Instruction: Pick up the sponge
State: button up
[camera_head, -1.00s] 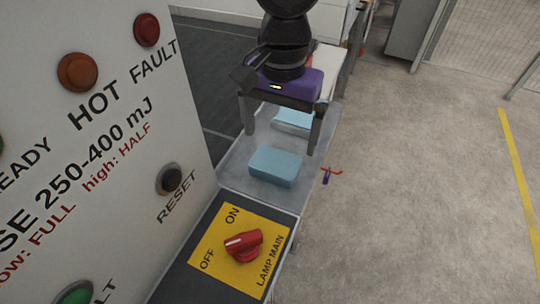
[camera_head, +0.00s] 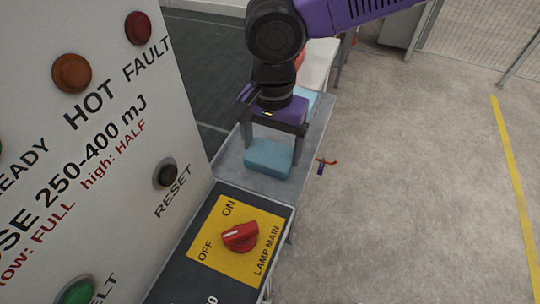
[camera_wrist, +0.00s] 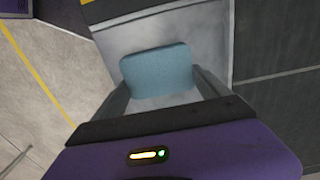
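A light blue block-shaped sponge (camera_head: 268,158) lies on a grey metal tray (camera_head: 232,162) beyond the yellow switch plate. My gripper (camera_head: 270,160) is above it with its fingers spread, one on each side of the sponge. In the wrist view the sponge (camera_wrist: 157,68) sits between the ends of the two open fingers (camera_wrist: 160,85). Whether the fingers touch it cannot be told. A second light blue piece (camera_head: 312,100) shows partly behind my gripper on the tray's far part.
A white control panel (camera_head: 120,190) with buttons stands close on the left. A red rotary knob (camera_head: 240,236) on a yellow plate (camera_head: 215,255) is in front of the tray. A small red and blue item (camera_head: 322,166) is at the tray's right edge. Open floor lies to the right.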

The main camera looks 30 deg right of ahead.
aim_at(272, 149)
jog(key=c, duration=0.5)
jog(key=shift+o, duration=0.2)
notch_tip(272, 149, up, 20)
jog(key=b, duration=0.1)
